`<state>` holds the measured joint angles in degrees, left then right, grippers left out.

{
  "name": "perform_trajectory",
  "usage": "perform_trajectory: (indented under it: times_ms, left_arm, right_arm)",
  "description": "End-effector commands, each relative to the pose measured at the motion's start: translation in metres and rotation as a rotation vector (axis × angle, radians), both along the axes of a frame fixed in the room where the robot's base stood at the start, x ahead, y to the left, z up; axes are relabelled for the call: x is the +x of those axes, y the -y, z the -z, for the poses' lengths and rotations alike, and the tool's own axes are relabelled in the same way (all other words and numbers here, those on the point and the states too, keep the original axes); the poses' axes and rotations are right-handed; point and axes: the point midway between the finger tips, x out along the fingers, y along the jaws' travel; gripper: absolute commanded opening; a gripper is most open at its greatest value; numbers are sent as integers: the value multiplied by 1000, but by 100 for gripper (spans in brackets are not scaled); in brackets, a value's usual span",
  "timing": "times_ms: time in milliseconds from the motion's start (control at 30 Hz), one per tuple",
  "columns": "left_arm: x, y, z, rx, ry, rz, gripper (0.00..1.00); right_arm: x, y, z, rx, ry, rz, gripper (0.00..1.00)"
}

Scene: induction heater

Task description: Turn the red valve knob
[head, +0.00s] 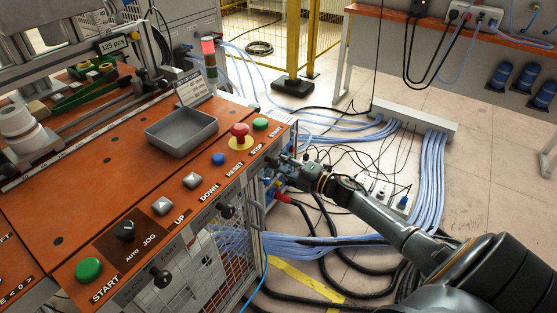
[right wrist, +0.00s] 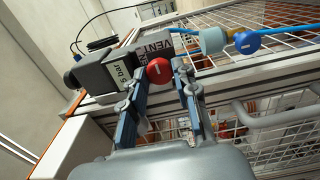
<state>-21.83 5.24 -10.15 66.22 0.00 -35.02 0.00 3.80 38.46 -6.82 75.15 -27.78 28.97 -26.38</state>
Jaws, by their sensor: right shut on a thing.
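The red valve knob (right wrist: 158,70) shows in the right wrist view, a round red cap with a white bar mark. It sits beside a dark block labelled "5 bar" (right wrist: 118,73) and a grey "VENT" label (right wrist: 154,46). My right gripper (right wrist: 160,78) has one finger on each side of the knob and is shut on it. In the head view my right gripper (head: 286,163) reaches in from the right to the panel's end side; the knob cannot be clearly made out there. My left gripper is not in view.
The orange panel (head: 100,190) carries several buttons, including a red one (head: 240,130), and a grey tray (head: 182,130). Cables (head: 320,245) cover the floor beside it.

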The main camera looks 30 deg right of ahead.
Motion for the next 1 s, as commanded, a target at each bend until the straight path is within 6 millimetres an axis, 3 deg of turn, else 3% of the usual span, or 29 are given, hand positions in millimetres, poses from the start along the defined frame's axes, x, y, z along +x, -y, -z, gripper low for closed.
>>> perform_trajectory:
  times_ms: [600,633,700,733,1000]
  left_arm:
    - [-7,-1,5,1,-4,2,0]
    - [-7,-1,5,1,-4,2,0]
    - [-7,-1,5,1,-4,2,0]
    - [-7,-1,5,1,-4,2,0]
    - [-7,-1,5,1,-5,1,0]
  right_arm:
    - [1,1,-1,38,-13,3,0]
    - [1,1,-1,38,-13,3,33]
    - [1,1,-1,37,-14,2,48]
    - [1,1,-1,37,-14,2,52]
    - [0,1,0,36,-15,1,52]
